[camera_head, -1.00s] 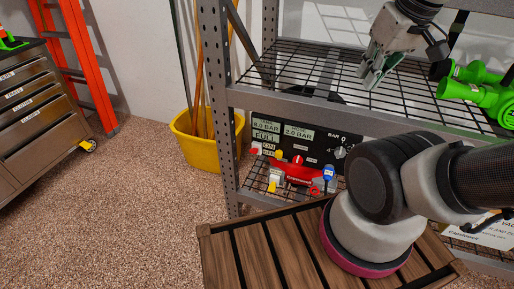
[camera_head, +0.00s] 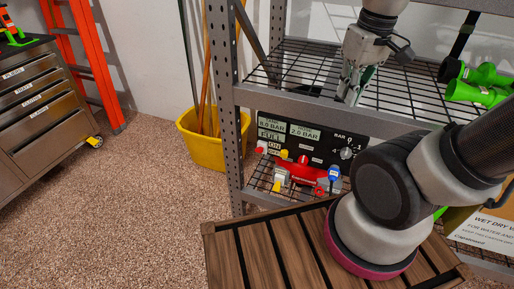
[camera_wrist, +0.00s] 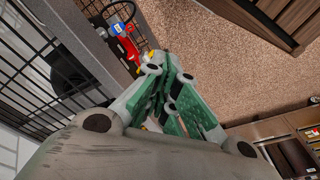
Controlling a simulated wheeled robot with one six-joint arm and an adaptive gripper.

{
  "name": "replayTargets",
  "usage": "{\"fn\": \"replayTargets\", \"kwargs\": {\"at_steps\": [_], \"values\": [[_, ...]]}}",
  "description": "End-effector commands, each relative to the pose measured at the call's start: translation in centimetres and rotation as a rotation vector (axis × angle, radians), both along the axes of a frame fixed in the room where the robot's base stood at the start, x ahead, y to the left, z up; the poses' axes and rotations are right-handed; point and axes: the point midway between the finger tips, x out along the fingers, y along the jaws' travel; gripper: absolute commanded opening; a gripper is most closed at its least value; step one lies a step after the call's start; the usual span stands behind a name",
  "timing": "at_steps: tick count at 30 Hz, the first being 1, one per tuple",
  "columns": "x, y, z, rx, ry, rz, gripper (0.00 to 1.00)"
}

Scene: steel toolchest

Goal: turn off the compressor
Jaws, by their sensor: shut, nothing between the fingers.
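The compressor's black panel (camera_head: 315,140) stands on the lower part of the metal shelf. It has two lit displays reading about 8.0 BAR and 2.0 BAR, FULL and ON labels, and a knob (camera_head: 346,153) at right. A red manifold (camera_head: 305,173) with yellow and blue handles sits before it; the manifold also shows in the wrist view (camera_wrist: 130,48). My gripper (camera_head: 347,96) is shut and empty, pointing down at the shelf's upper front beam, above and apart from the panel. In the wrist view my gripper (camera_wrist: 163,62) points near the manifold.
The shelf's front beam (camera_head: 300,101) and wire deck lie close to my gripper. A slatted wooden crate (camera_head: 245,255) stands in front. A yellow bucket (camera_head: 203,150) is left of the shelf post. Green objects (camera_head: 478,90) lie on the upper deck. Open floor is at left.

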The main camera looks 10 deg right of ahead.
Motion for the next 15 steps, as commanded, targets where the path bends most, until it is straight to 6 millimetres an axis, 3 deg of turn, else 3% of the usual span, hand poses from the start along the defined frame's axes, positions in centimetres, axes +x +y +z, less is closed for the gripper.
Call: {"fn": "replayTargets", "kwargs": {"at_steps": [8,15], "values": [[3.6,6.4,-6.3,0.018,0.232,0.095,0.0],[7.3,13.6,-13.6,0.069,0.292,0.096,0.0]]}}
